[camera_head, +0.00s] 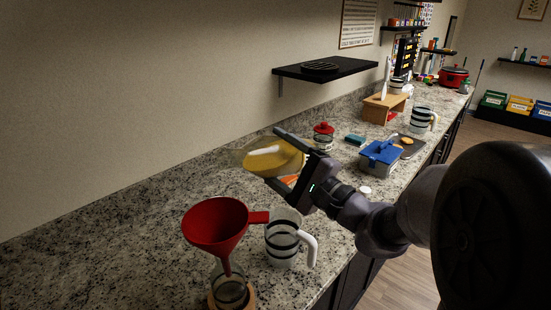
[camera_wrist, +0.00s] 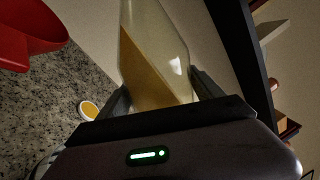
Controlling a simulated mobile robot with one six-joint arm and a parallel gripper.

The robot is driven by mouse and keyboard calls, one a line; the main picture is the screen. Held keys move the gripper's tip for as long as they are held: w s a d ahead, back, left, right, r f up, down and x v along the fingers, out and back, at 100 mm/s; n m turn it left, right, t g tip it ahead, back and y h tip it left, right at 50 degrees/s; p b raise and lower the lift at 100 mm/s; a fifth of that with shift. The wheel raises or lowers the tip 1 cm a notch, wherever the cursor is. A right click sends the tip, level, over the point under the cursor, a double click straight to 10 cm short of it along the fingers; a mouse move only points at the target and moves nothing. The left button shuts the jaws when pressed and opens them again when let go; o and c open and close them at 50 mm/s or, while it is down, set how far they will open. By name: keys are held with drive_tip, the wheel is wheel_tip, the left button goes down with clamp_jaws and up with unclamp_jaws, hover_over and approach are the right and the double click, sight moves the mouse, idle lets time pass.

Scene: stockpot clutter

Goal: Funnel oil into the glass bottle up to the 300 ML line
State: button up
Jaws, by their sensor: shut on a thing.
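My gripper (camera_head: 288,158) is shut on a clear bottle of yellow oil (camera_head: 268,157), tilted nearly flat above the counter with its neck to the left. The oil also shows between the fingers in the wrist view (camera_wrist: 150,70). A red funnel (camera_head: 215,228) stands with its spout in the glass bottle (camera_head: 229,288), below and left of the held bottle; its edge shows in the wrist view (camera_wrist: 30,35). The glass bottle stands on a wooden base at the lower edge. Its level and 300 ML line cannot be made out. No stream of oil shows.
A striped mug (camera_head: 282,246) stands right beside the funnel. Behind my gripper are a red-lidded jar (camera_head: 323,137), a blue-lidded container (camera_head: 380,156) and a wooden stand (camera_head: 384,106). A black shelf (camera_head: 325,70) juts from the wall above. The counter at left is clear.

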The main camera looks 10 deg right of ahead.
drive_tip(key=shift+w+d+f+n+y+b, duration=0.15)
drive_tip(key=shift+f+n+b, duration=0.5)
drive_tip(key=shift+b, duration=1.1)
drive_tip(key=shift+f+n+y+b, duration=0.15)
drive_tip(key=shift+f+n+b, duration=0.45)
drive_tip(key=shift+b, duration=1.1)
drive_tip(key=shift+r+n+b, duration=0.2)
drive_tip(key=shift+n+b, duration=0.15)
drive_tip(key=shift+b, duration=0.1)
idle(4.1)
